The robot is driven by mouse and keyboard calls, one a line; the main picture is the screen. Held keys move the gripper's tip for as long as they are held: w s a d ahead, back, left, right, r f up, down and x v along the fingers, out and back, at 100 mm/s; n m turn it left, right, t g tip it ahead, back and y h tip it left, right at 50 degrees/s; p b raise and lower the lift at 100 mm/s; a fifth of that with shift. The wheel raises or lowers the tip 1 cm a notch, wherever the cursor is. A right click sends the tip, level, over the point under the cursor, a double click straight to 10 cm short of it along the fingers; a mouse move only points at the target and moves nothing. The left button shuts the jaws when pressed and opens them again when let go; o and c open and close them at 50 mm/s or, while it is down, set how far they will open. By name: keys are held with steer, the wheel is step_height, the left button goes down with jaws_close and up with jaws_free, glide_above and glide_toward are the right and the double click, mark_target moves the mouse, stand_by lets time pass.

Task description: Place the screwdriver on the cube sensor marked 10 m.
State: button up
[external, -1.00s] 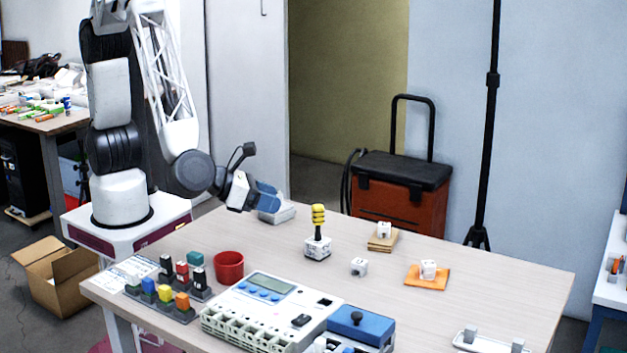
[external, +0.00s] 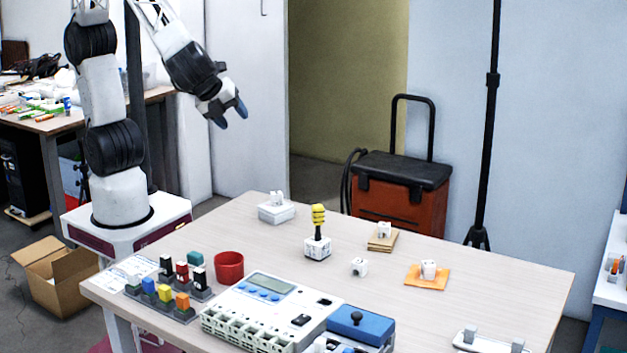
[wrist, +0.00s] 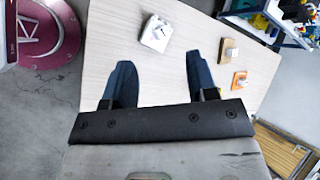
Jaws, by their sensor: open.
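The screwdriver (external: 318,217), with a yellow and black handle, stands upright on a white block (external: 317,248) mid-table. Small white cube sensors sit on a white box (external: 277,199), on a wooden stack (external: 384,229), on bare table (external: 359,266) and on an orange mat (external: 428,268). Their markings are too small to read. My gripper (external: 232,116) is open and empty, high above the table's back left side. In the wrist view its fingers (wrist: 160,62) are spread apart. That view also shows the boxed cube (wrist: 157,29); I cannot make out the screwdriver there.
A red cup (external: 229,267), a rack of coloured blocks (external: 172,302) and a grey instrument with a display (external: 262,318) fill the table's front left. A blue box (external: 358,326) stands beside the instrument. The table's right side is largely clear.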

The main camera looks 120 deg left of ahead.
steer(key=s+d+r+n+h, duration=0.1)
steer(key=s+r+n+h, duration=0.1)
steer(key=s+n, duration=0.3)
steer(key=s+d+r+n+h, duration=0.1)
steer(key=s+r+n+h, duration=0.2)
steer(key=s, duration=0.9)
steer(key=shift+s+d+r+n+h, duration=0.15)
steer(key=shift+s+r+n+h, duration=0.2)
steer(key=shift+n+h, duration=1.1)
steer(key=shift+f+n+y, duration=0.1)
steer(key=shift+n+y, duration=0.15)
